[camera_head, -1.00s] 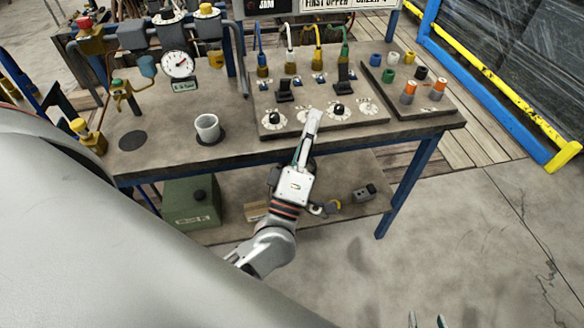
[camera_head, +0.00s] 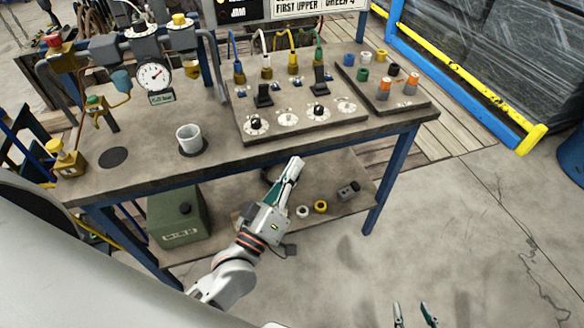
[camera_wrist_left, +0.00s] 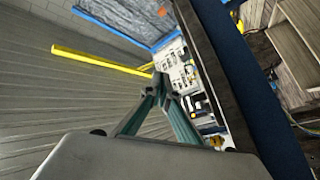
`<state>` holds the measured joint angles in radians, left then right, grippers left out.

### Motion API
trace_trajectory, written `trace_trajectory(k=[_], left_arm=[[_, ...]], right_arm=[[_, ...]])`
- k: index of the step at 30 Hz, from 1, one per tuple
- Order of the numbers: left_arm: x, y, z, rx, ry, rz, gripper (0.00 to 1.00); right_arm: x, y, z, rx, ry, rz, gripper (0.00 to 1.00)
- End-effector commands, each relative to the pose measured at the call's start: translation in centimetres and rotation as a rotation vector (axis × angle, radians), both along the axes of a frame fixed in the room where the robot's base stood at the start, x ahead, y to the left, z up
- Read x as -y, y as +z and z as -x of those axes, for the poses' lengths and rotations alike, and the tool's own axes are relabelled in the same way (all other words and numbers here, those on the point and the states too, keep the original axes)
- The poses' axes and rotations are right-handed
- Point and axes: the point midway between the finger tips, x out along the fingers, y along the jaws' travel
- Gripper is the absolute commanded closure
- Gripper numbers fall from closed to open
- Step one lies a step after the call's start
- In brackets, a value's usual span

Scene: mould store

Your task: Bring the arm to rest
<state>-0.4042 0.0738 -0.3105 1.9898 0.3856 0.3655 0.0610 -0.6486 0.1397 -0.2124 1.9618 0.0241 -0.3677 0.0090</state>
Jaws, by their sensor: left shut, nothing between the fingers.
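My left gripper (camera_head: 295,164) is shut and empty in the head view. It is in front of the workbench (camera_head: 300,143), over the lower shelf in the picture and apart from the dial panel (camera_head: 300,128). In the left wrist view its green-grey fingers (camera_wrist_left: 161,84) meet at the tips with nothing between them. My right gripper (camera_head: 413,312) shows only its two fingertips at the bottom edge, spread apart over the floor, with no object between them.
On the bench stand a white cup (camera_head: 189,139), a pressure gauge (camera_head: 154,76) and a tray of coloured rings (camera_head: 416,102). A green box (camera_head: 178,214) is on the lower shelf (camera_head: 335,207). Yellow and blue rails (camera_head: 465,80) stand behind.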

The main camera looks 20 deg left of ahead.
Motion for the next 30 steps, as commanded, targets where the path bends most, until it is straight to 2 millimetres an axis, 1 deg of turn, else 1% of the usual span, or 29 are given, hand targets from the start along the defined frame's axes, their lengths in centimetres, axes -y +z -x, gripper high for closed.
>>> trace_trajectory(k=[9,11,12,14,17,18,19,20,21,24,27,30], left_arm=[[0.0,0.0,0.0,-0.001,-0.001,0.0,1.0],[0.1,-0.6,0.2,-0.013,-0.004,-0.021,1.0],[0.3,-1.4,0.4,-0.033,-0.011,-0.052,1.0],[0.7,-3.3,0.9,-0.078,-0.026,-0.128,1.0],[1.1,-8.3,2.6,-0.193,-0.066,-0.318,1.0],[1.1,-10.7,3.6,-0.246,-0.086,-0.405,1.0],[0.9,-12.4,4.4,-0.287,-0.1,-0.469,1.0],[0.7,-14.1,5.2,-0.325,-0.114,-0.53,1.0],[0.3,-16.2,6.3,-0.376,-0.132,-0.61,1.0],[-1.0,-20.7,9.1,-0.486,-0.174,-0.783,1.0],[-2.4,-23.7,11.3,-0.568,-0.204,-0.908,1.0],[-3.4,-25.4,12.8,-0.617,-0.223,-0.979,1.0]], right_arm=[[0.0,0.0,0.0,0.0,0.0,0.0,0.6],[0.0,0.0,0.0,0.0,0.0,0.0,0.6],[0.0,0.0,0.0,0.0,0.0,0.0,0.6],[0.0,0.0,0.0,0.0,0.0,0.0,0.6],[0.0,0.0,0.0,0.001,0.0,-0.001,0.6],[0.0,0.0,0.0,0.001,0.0,-0.001,0.6],[0.0,0.0,0.0,0.001,0.0,-0.001,0.6],[0.0,0.0,0.0,0.001,0.0,-0.001,0.6],[0.0,0.0,0.0,0.001,0.0,-0.001,0.6],[-0.1,0.0,0.0,0.001,0.0,-0.001,0.6],[-0.1,0.0,0.0,0.0,0.0,-0.002,0.6],[-0.1,0.0,0.0,0.0,0.0,-0.002,0.6]])
